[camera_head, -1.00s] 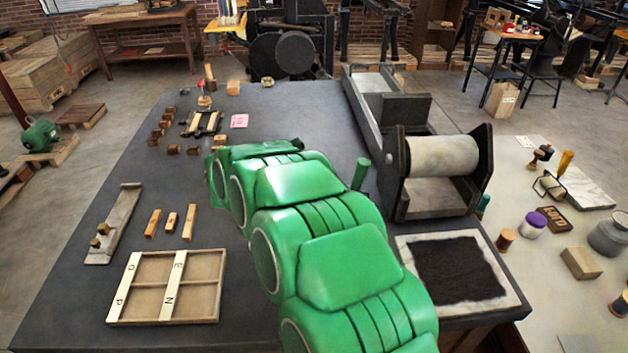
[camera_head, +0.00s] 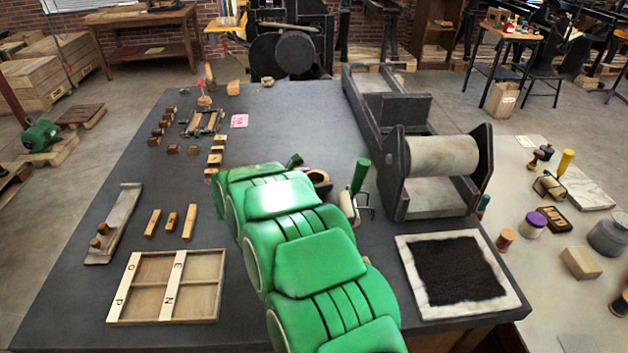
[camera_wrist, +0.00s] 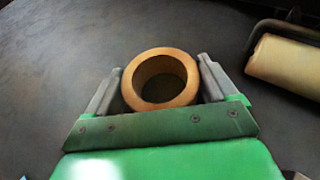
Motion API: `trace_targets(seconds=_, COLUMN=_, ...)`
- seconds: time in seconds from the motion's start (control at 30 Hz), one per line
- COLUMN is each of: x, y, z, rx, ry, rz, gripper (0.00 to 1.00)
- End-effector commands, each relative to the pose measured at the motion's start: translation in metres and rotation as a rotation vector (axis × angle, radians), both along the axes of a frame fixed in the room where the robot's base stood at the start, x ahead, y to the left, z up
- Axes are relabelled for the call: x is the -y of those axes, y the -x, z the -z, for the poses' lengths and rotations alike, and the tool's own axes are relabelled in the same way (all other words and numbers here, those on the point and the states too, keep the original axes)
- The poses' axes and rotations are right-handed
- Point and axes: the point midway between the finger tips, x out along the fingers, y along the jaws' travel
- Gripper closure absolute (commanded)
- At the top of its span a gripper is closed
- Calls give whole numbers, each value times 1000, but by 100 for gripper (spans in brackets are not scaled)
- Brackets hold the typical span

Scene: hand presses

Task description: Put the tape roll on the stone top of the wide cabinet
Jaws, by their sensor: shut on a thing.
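My gripper (camera_wrist: 160,66) has its two grey fingers on either side of the tape roll, shut on it. The tape roll (camera_wrist: 150,102) is a tan-brown ring with its open hole facing the wrist camera. In the head view the tape roll (camera_head: 319,175) shows partly behind my green arm, over the dark grey top. I cannot tell whether it touches the surface. A wide dark grey top (camera_head: 100,225) fills the middle of the head view. A pale top (camera_head: 520,290) stands at the right. I cannot tell from the labels which is the stone top.
A brayer with a green handle (camera_head: 361,175) lies close right of my gripper; its roller (camera_wrist: 285,65) shows in the wrist view. A press with a large roller (camera_head: 442,157) stands further right. An inked slab (camera_head: 408,255), a wooden tray (camera_head: 215,310) and wooden blocks (camera_head: 171,222) lie around.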

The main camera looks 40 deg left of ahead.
Motion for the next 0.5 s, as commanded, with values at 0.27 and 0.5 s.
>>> trace_targets(seconds=0.27, x=0, y=0, z=2, rx=0, ry=-1, rz=0, gripper=44)
trace_targets(seconds=0.5, x=0, y=0, z=1, rx=0, ry=-1, rz=1, gripper=0)
